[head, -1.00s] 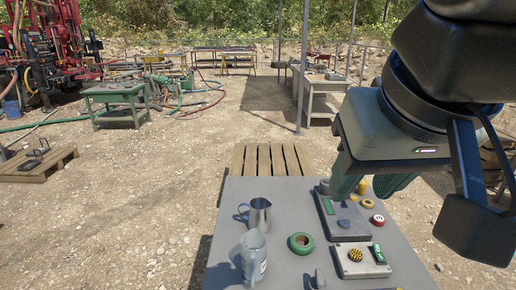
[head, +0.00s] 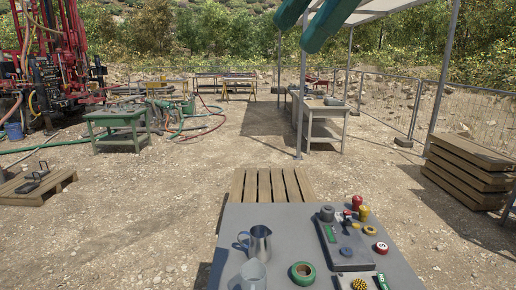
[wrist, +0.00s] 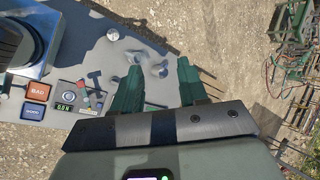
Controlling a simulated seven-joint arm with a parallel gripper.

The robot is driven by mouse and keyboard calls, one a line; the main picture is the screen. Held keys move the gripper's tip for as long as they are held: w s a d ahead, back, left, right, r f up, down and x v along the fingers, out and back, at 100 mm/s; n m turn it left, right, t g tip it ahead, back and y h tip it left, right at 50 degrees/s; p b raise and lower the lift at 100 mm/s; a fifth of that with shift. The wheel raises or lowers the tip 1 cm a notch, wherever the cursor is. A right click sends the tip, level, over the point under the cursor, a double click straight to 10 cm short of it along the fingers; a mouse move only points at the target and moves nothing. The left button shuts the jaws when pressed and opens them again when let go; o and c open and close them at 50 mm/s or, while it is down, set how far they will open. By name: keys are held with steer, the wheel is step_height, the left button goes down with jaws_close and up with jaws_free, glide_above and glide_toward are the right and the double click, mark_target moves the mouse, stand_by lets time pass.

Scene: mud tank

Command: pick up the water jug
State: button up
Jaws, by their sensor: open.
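Two jugs stand upright at the front left of the grey table (head: 225,262). One is a shiny metal jug (head: 260,246) with a handle on its left. The other, a paler grey jug (head: 253,275), stands just in front and is cut off by the lower picture edge. I cannot tell which is the water jug. My gripper (head: 295,37) has green fingers, hanging in at the top of the head view, well above the table. In the wrist view my gripper (wrist: 158,78) is open and empty, with small, blurred jug shapes (wrist: 158,71) far beyond the fingers.
A green tape roll (head: 303,272) lies right of the jugs. A control panel (head: 345,248) and several coloured knobs and small parts crowd the table's right side. A wooden pallet (head: 272,184) lies behind the table. Stacked pallets (head: 465,170) stand at right.

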steer(key=w+d+r+m+y, duration=0.2)
steer(key=w+m+y, duration=0.5)
steer(key=w+m, duration=0.3)
step_height(320, 180, down, 60)
steer(key=s, duration=0.1)
steer(key=shift+m, duration=0.3)
steer(key=x, duration=1.1)
steer(key=shift+s+a+f, duration=0.15)
steer(key=shift+a+f, duration=0.1)
steer(key=shift+f, duration=0.2)
jaws_close()
